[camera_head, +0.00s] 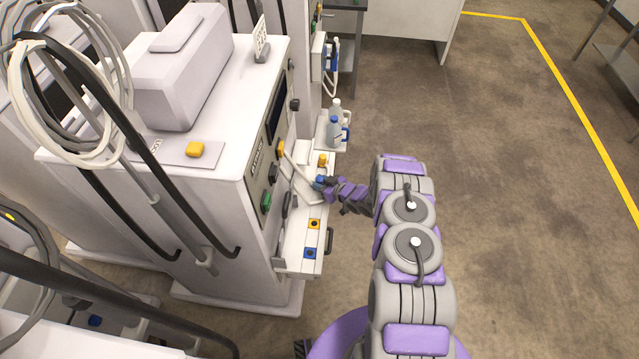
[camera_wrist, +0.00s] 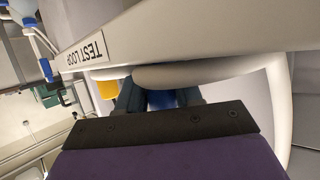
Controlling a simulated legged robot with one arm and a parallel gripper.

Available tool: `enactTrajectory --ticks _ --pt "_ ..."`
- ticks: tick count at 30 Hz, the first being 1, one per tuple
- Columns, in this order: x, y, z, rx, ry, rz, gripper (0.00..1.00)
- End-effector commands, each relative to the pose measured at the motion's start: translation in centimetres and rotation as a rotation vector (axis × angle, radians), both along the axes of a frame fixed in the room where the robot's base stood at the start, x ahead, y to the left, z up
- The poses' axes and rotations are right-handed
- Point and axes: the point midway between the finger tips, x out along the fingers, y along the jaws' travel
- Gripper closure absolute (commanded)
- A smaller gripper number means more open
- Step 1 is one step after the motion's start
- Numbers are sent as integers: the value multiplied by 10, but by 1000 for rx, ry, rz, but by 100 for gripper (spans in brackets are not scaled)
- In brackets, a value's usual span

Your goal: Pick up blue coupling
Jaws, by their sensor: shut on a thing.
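The blue coupling (camera_head: 319,182) is at the shelf on the front of the white machine. In the wrist view its blue body (camera_wrist: 162,99) shows between my dark fingers, below a pale hose. My gripper (camera_head: 326,183) reaches in from the right and is shut on the blue coupling; its fingers also show in the wrist view (camera_wrist: 160,95). The fingers and the hose hide much of the coupling, and I cannot tell whether it touches the shelf.
A yellow coupling (camera_head: 323,160) stands just behind on the white shelf (camera_head: 296,262). A yellow-marked port (camera_head: 314,224) and a blue-marked port (camera_head: 310,253) are nearer. Bottles (camera_head: 334,130) stand farther back. A white machine (camera_head: 215,160) borders the left; the floor at right is clear.

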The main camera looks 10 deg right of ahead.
Motion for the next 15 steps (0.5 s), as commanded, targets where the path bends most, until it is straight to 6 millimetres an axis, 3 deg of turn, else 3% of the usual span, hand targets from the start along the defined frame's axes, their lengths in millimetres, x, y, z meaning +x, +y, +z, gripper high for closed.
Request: enactTrajectory --ticks 4,15 --pt "0 -1 0 0 0 -1 96" --pt "0 -1 6 0 -1 -2 96"
